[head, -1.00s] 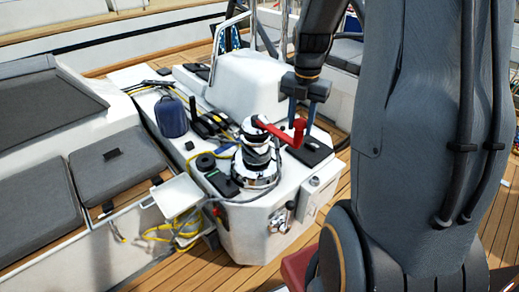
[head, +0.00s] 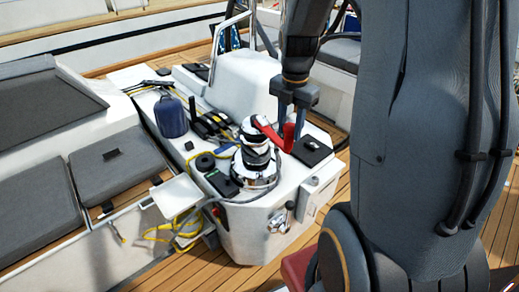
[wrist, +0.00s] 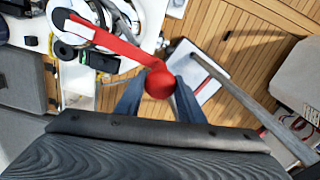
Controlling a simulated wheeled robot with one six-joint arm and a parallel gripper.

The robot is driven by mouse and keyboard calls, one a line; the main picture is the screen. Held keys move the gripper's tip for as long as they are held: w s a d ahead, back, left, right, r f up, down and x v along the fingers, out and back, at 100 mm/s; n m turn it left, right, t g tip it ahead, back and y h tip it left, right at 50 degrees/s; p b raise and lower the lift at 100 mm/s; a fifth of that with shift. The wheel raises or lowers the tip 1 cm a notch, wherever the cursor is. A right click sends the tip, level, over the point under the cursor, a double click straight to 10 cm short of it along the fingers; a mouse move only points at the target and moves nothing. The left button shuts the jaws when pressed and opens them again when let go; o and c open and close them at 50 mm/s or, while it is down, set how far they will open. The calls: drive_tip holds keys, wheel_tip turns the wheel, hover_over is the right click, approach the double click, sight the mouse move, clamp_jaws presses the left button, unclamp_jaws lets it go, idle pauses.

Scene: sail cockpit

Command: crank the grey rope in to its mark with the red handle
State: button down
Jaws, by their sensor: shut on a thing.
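The red handle (head: 267,130) sits in the top of the chrome winch (head: 254,168), its arm reaching to the right and a little back in the head view. My gripper (head: 288,140) is shut on the handle's upright red grip (head: 289,137). The wrist view shows the round red knob (wrist: 159,84) between my two blue fingers, with the handle's arm (wrist: 110,42) running up left to the winch. The grey rope (head: 262,188) wraps the winch drum and trails around its base on the white console. I cannot make out its mark.
A blue bag (head: 171,117), a black phone-like device (head: 221,183) and a dark flat case (head: 312,150) lie on the console around the winch. A yellow rope (head: 180,228) hangs at the small white shelf (head: 177,196). The teak deck (head: 190,266) in front is clear.

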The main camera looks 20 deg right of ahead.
drive_tip(key=shift+s+a+f, duration=0.2)
drive_tip(key=shift+a+f, duration=0.05)
drive_tip(key=a+m, duration=0.2)
drive_tip(key=a, duration=0.2)
drive_tip(key=shift+w+a+m, duration=0.2)
drive_tip(key=shift+a+m, duration=0.5)
drive_tip(key=shift+a, duration=0.35)
drive_tip(key=shift+w+a+m, duration=0.2)
drive_tip(key=shift+a+m, duration=0.5)
drive_tip(key=shift+a, duration=0.35)
drive_tip(key=a, duration=0.1)
drive_tip(key=w+a+m, duration=0.1)
drive_tip(key=a+m, duration=0.1)
drive_tip(key=a, duration=0.1)
drive_tip(key=shift+w, duration=0.35)
